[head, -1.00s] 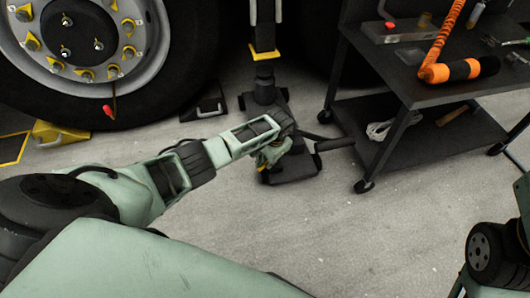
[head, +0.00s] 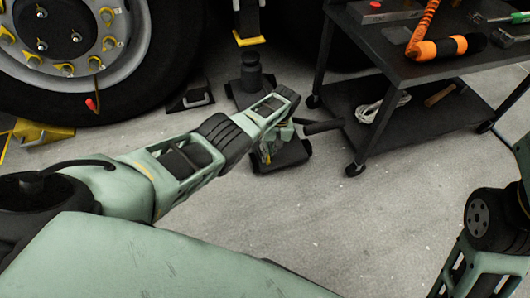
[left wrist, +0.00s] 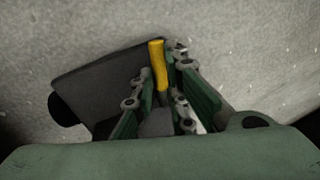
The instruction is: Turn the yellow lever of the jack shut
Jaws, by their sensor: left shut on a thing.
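The jack is a low dark block (head: 288,158) on small wheels, standing on the floor in the head view, with a dark handle (head: 322,127) pointing right. My left gripper (head: 266,150) is down at the jack, partly hidden by my own wrist. In the left wrist view the yellow lever (left wrist: 158,66) stands up between the green-padded fingers of my left gripper (left wrist: 165,100), which is shut on it. The dark body of the jack (left wrist: 95,80) lies behind and to the left. My right gripper is out of sight.
A black cart (head: 400,62) with tools stands to the right, close to the jack's handle. A large wheel (head: 70,50) is at upper left, with a yellow chock (head: 42,132) at its foot. A dark stand (head: 250,80) is behind the jack. Floor in front is clear.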

